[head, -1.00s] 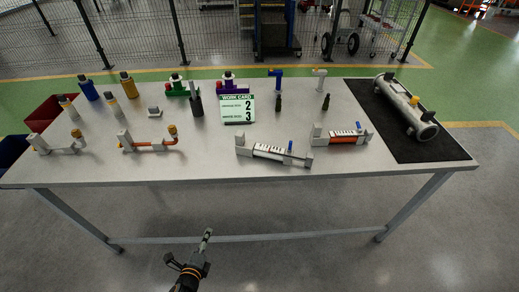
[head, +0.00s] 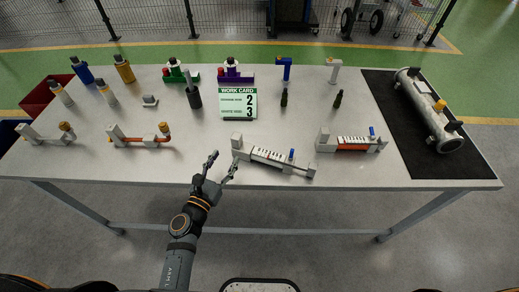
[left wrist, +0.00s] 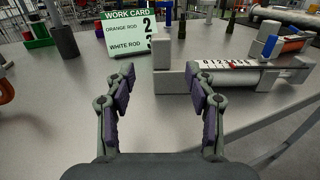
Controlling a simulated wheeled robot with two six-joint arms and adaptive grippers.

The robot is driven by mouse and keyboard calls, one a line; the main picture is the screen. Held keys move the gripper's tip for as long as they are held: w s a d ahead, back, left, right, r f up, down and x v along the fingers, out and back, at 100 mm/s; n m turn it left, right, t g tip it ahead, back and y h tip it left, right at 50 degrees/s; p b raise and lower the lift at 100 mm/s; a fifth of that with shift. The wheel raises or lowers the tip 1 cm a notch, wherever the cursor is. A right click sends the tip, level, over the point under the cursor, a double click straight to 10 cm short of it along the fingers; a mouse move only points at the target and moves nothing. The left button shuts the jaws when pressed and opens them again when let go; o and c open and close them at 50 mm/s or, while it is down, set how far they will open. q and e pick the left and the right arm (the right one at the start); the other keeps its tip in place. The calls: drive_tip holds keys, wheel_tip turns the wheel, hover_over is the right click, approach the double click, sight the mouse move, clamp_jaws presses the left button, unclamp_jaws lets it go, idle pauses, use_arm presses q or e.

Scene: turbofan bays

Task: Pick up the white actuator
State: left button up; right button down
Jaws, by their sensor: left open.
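The white actuator (head: 270,158) lies near the front edge of the table, a grey-white bar with end blocks, a number scale and a small blue tab. In the left wrist view the white actuator (left wrist: 225,82) lies ahead and to the right. My left gripper (head: 224,161) is open and empty at the table's front edge, just left of the actuator's left end block. In the left wrist view the open fingers (left wrist: 162,76) have that end block beyond them. I cannot tell whether they touch it. My right gripper is not in view.
An orange actuator (head: 352,144) lies to the right. A work card (head: 238,103) stands behind, reading orange rod 2, white rod 3. A dark cup (head: 194,98) stands left of it. A pipe fixture (head: 140,138) lies left. A cylinder (head: 430,110) rests on a black mat (head: 385,100).

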sight(234, 143)
use_arm(q)
drive_tip(key=x, duration=0.3)
drive_tip(key=shift+w+d+r+p, duration=0.1)
drive_tip(key=shift+w+p, duration=0.1)
drive_tip(key=shift+p, duration=0.1)
drive_tip(key=shift+x, duration=0.75)
drive_tip(key=shift+w+d+r+p, duration=0.25)
drive_tip(key=shift+w+p, duration=0.3)
drive_tip(key=shift+p, duration=0.05)
drive_tip(key=x, duration=0.3)
drive_tip(key=shift+w+d+f, duration=0.1)
drive_tip(key=shift+w+f, duration=0.1)
drive_tip(key=shift+f, duration=0.1)
drive_tip(key=shift+s+r, duration=0.1)
drive_tip(key=shift+c, duration=1.9)
clamp_jaws()
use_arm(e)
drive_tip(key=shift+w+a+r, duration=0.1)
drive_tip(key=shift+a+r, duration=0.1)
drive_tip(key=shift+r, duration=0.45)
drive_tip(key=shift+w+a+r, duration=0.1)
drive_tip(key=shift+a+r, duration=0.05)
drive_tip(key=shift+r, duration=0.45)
